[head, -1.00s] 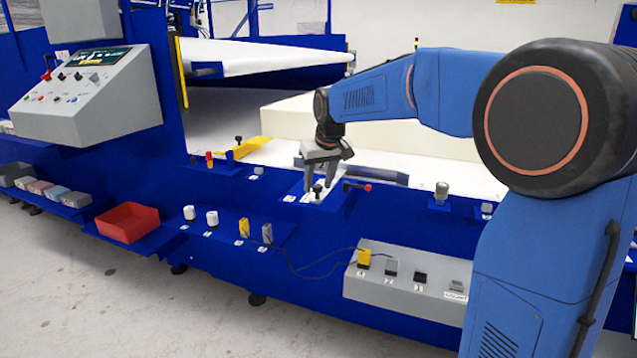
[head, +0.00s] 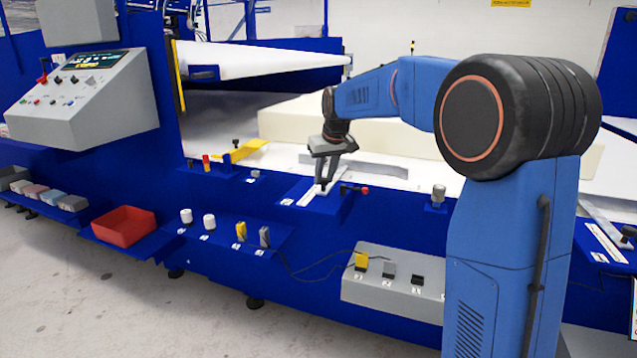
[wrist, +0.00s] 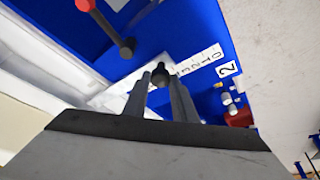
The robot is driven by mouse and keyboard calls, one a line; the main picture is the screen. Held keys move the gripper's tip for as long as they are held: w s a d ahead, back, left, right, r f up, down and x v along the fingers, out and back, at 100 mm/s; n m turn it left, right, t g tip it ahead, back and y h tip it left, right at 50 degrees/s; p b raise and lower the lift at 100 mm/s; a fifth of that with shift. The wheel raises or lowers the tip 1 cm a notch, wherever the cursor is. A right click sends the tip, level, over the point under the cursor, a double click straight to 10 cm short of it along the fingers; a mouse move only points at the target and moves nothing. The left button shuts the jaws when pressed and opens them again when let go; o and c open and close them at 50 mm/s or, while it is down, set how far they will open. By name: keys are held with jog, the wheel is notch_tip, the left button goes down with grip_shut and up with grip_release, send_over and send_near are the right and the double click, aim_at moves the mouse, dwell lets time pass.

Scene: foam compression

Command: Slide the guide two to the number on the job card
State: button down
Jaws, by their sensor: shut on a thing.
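Guide two is a white scale strip (head: 313,196) on a blue block, with a small "2" label (head: 287,202) at its near left end. In the wrist view the scale (wrist: 200,60) shows printed numbers near 0 to 3, beside the "2" label (wrist: 228,69). My gripper (head: 325,187) is shut on the guide's dark knob (wrist: 160,72), which shows between the fingertips. The fingers hide part of the scale, so the exact reading cannot be told. I cannot make out a job card with a readable number.
A yellow guide piece (head: 245,150) is at the left. A red bin (head: 123,226), white knobs (head: 186,216) and a grey button box (head: 400,290) are in front. Pale foam (head: 300,122) lies behind.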

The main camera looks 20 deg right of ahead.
jog(key=shift+w+d+r, duration=0.1)
jog(key=shift+w+d, duration=0.6)
jog(key=shift+w, duration=0.3)
jog(key=c, duration=1.5)
grip_release()
jog(key=v, duration=1.7)
jog(key=shift+s+d+r, duration=0.1)
jog(key=shift+s+r, duration=0.05)
